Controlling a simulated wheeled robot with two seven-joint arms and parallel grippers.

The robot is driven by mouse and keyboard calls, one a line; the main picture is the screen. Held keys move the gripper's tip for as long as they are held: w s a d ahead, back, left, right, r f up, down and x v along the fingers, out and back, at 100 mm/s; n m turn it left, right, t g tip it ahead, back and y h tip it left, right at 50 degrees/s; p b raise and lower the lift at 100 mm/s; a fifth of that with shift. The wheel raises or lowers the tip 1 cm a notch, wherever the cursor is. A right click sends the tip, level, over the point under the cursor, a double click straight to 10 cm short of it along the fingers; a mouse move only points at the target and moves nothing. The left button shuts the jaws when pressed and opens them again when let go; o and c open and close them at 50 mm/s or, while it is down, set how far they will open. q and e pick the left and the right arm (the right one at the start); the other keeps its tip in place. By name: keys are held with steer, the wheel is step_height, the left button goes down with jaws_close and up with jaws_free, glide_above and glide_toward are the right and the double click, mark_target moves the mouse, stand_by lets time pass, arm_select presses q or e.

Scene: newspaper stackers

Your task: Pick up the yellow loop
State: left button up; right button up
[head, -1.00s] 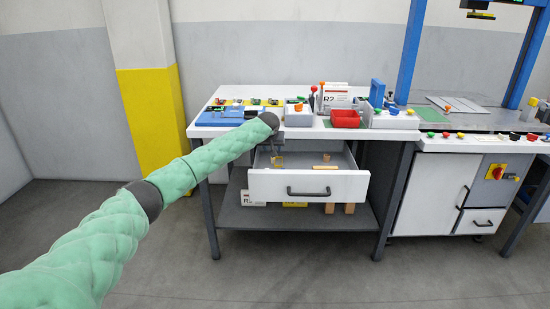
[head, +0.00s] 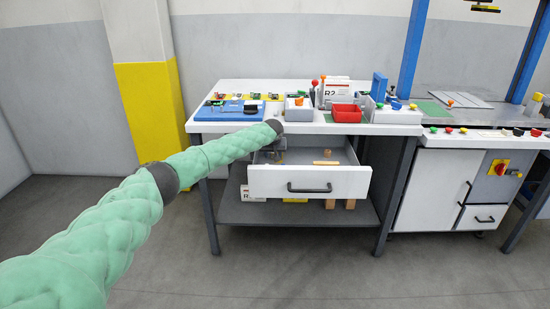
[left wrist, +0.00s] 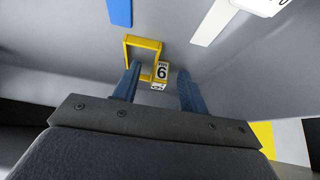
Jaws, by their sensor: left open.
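The yellow loop (left wrist: 143,41) is a square-cornered handle shape with a white tag marked 6 (left wrist: 161,72) at its lower right. In the left wrist view it lies just beyond my left gripper (left wrist: 158,74), whose two blue fingers are open. The left finger's tip overlaps the loop's opening, and the tag is between the fingers; I cannot tell whether they touch. In the head view my left gripper (head: 268,150) is low at the left of the open drawer (head: 268,182). The loop is not clearly visible there. My right gripper is not in view.
The drawer also holds a light wooden stick (head: 325,163) and a small brown piece (head: 327,152). Its front and side walls stand around the gripper. The bench top (head: 300,128) above carries a red bin (head: 346,113) and a blue tray (head: 222,115).

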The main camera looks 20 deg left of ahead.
arm_select(q)
steer(key=shift+c, duration=0.2)
jaws_close()
steer(key=shift+s, duration=0.1)
